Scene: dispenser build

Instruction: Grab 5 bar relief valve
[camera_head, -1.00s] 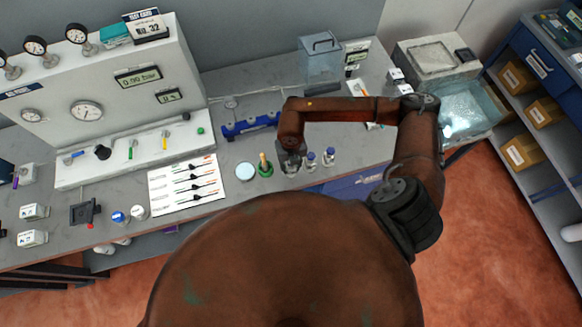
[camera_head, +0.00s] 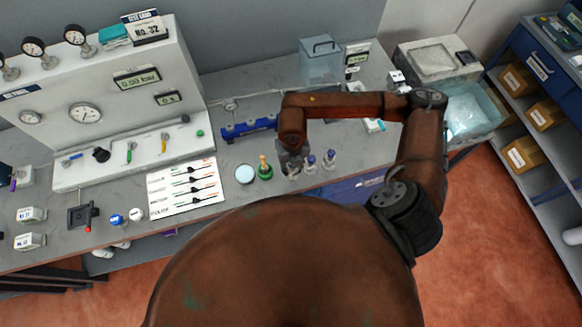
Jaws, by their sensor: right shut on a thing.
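My right gripper (camera_head: 291,160) reaches down over the bench, in a short row of small fittings. It is shut on a small metal valve (camera_head: 293,171), which shows just below the fingers and is partly hidden by them. Two similar valves with blue-violet tops, one nearer (camera_head: 311,163) and one farther right (camera_head: 329,160), stand upright to the right of the gripper. A green fitting with a yellowish top (camera_head: 265,170) stands just left of it. Pressure markings are too small to read, so I cannot tell which valve is the 5 bar one. My left gripper is not in view.
A blue manifold block (camera_head: 249,128) is behind the gripper. A clear box (camera_head: 320,60) stands at the back, and a water basin (camera_head: 470,112) is at the right.

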